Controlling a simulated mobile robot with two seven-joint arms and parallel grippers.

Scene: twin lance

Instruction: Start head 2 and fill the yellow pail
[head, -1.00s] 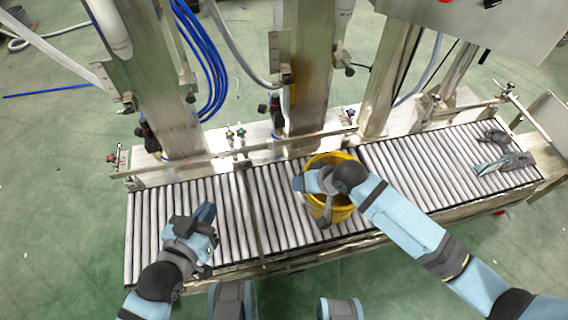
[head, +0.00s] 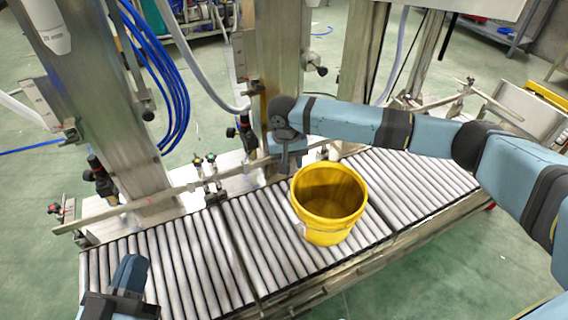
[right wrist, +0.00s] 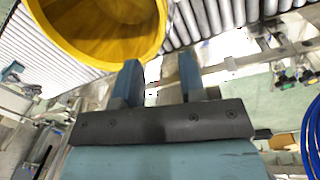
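The yellow pail (head: 328,222) stands upright on the roller conveyor (head: 190,262), in front of the middle filling column (head: 275,62). Its open top shows, and its inside looks empty. My right gripper (head: 284,160) is behind and left of the pail, near the base of that column. In the right wrist view its two fingers (right wrist: 160,82) are apart with nothing between them. The pail (right wrist: 140,48) fills the upper left there, close to one finger. My left gripper (head: 128,283) is low over the conveyor's left end, partly cut off, and its opening is unclear.
Another filling column (head: 95,100) stands at the left with blue hoses (head: 170,95). A guide rail (head: 150,198) with small knobs (head: 203,160) runs along the conveyor's back. Rollers left and right of the pail are clear.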

